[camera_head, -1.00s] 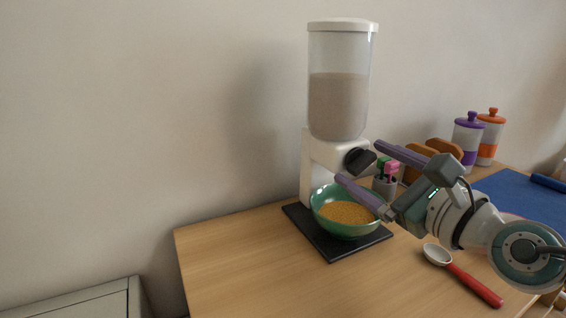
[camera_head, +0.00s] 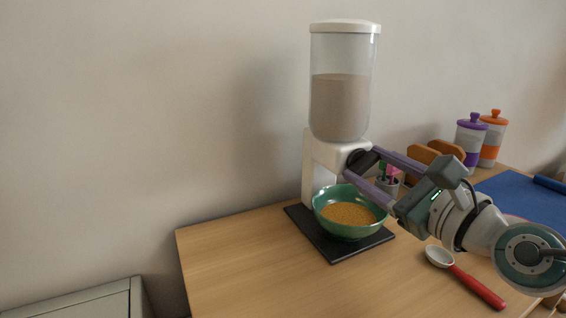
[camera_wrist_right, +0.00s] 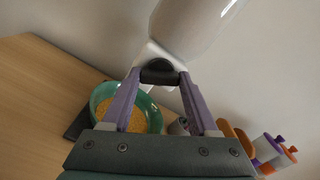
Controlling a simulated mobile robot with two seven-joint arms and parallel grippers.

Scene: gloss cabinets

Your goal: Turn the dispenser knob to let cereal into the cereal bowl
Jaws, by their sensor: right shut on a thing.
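The cereal dispenser (camera_head: 341,105) is a clear canister with a white lid on a white stand, partly filled with cereal. Its black knob (camera_head: 360,161) is on the front of the stand; in the right wrist view the knob (camera_wrist_right: 158,71) sits between the two purple fingers. My right gripper (camera_head: 362,163) is shut on the knob. The green cereal bowl (camera_head: 334,223) stands on the black base below the spout and holds orange-yellow cereal (camera_head: 348,213). The bowl also shows in the right wrist view (camera_wrist_right: 152,118), partly behind my left-hand finger. My left gripper is not in view.
The black base (camera_head: 327,247) rests on the wooden table (camera_head: 240,262). A red-handled scoop (camera_head: 478,290) lies at the front right. Purple- and orange-lidded jars (camera_head: 469,139), a cup and a blue mat (camera_head: 520,200) are to the right. The table's left part is clear.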

